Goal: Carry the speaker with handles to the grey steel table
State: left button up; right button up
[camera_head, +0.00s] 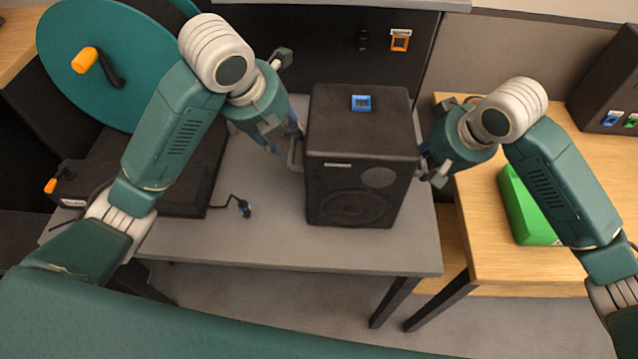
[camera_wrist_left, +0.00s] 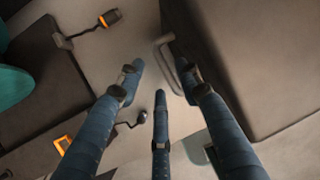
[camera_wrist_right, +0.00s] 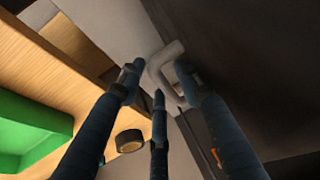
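The black speaker (camera_head: 361,130) stands upright on a grey-topped table (camera_head: 290,245), with a blue socket on its top. Its left side handle (camera_head: 295,152) also shows in the left wrist view (camera_wrist_left: 174,62). Its other handle shows in the right wrist view (camera_wrist_right: 162,66). My left gripper (camera_head: 296,130) is open beside the speaker's left side, with the handle near its right-hand finger. My right gripper (camera_head: 427,167) is open at the right side, its spread fingertips on either side of that handle. I cannot tell whether either gripper touches its handle.
A wooden table (camera_head: 500,265) adjoins on the right and bears a green box (camera_head: 527,208). A teal reel (camera_head: 112,55) with an orange knob and a dark case (camera_head: 165,185) are at the left. A cable end (camera_head: 243,207) lies on the grey top. A dark panel (camera_head: 330,45) stands behind.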

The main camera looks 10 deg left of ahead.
jog(key=shift+r, duration=0.15)
pick_arm(q)
jog(key=shift+s+r, duration=0.25)
jog(key=shift+r, duration=0.1)
pick_arm(e)
jog(key=v, duration=1.1)
jog(key=shift+s+r, duration=0.2)
jog(key=shift+r, duration=0.1)
jog(key=shift+d, duration=0.1)
